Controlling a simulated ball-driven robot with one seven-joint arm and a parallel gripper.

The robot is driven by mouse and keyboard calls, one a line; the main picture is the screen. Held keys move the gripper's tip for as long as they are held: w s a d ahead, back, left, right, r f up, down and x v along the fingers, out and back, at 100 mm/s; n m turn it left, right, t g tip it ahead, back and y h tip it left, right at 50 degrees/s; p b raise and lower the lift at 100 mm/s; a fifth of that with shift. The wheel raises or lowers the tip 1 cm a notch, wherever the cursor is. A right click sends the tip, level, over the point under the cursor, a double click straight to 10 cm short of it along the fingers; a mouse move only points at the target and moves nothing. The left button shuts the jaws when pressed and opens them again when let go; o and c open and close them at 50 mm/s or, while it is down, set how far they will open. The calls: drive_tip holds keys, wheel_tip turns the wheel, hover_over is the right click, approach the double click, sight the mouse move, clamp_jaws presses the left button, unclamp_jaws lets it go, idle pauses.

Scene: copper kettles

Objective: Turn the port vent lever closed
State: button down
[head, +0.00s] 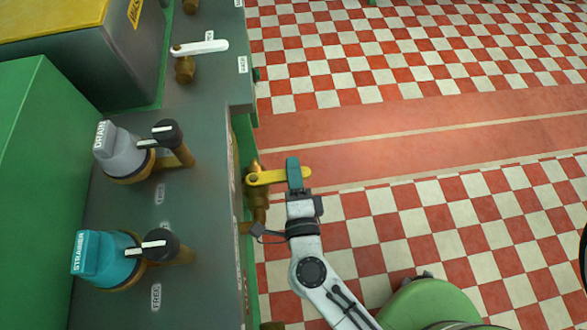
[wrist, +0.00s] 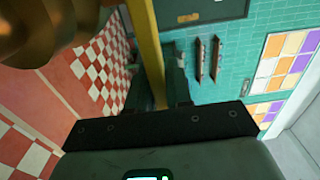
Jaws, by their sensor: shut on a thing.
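A yellow lever (head: 268,178) sits on a brass valve (head: 258,203) at the right side of the console in the head view. It points right, away from the console, over the floor. My gripper (head: 294,172) is shut on the lever near its outer end, with teal fingers across it. In the wrist view the yellow lever (wrist: 147,45) runs between the fingers of my gripper (wrist: 156,88). A blurred brass part (wrist: 50,28) fills the upper left there. I see no readable label by this lever, so I cannot tell its name.
A white lever (head: 200,47) on a brass fitting stands at the console's far end. A grey DRAIN cap (head: 122,152) and a teal STRAINER cap (head: 103,258) sit on the console (head: 205,200) with black-handled levers beside them. The checkered floor (head: 420,60) to the right is clear.

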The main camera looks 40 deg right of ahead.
drive_tip(key=c, duration=1.1)
unclamp_jaws()
